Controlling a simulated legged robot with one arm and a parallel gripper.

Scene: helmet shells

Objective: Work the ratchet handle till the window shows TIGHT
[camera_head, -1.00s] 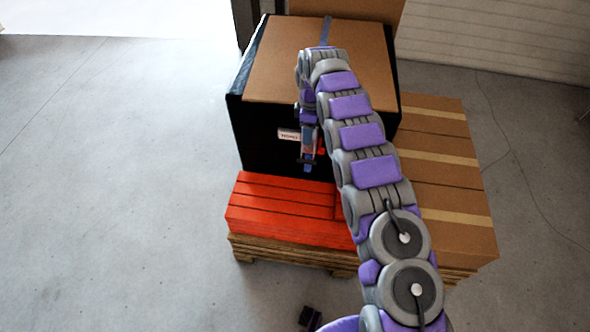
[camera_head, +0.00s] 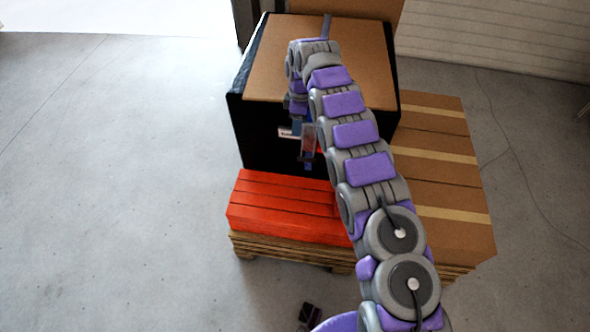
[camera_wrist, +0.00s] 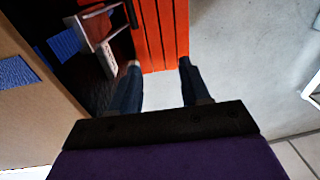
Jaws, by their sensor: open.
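The ratchet (camera_head: 308,141) hangs on the black front of a strapped load (camera_head: 262,125). In the wrist view the ratchet (camera_wrist: 98,22) is at the upper left, with a reddish frame and a pale lettered bar (camera_wrist: 107,60). A blue strap (camera_head: 326,30) runs over the load's cardboard top. A white label (camera_head: 286,133) shows beside the ratchet; its words are too small to read. My gripper (camera_wrist: 159,65) is open and empty, its left finger close to the pale bar; I cannot tell whether they touch. In the head view my arm partly hides the gripper and ratchet.
Red-orange boards (camera_head: 285,208) lie on a wooden pallet (camera_head: 285,250) below the ratchet. Cardboard cartons (camera_head: 443,180) sit to the right. Another carton (camera_head: 362,9) stands behind the load. The concrete floor at the left is clear.

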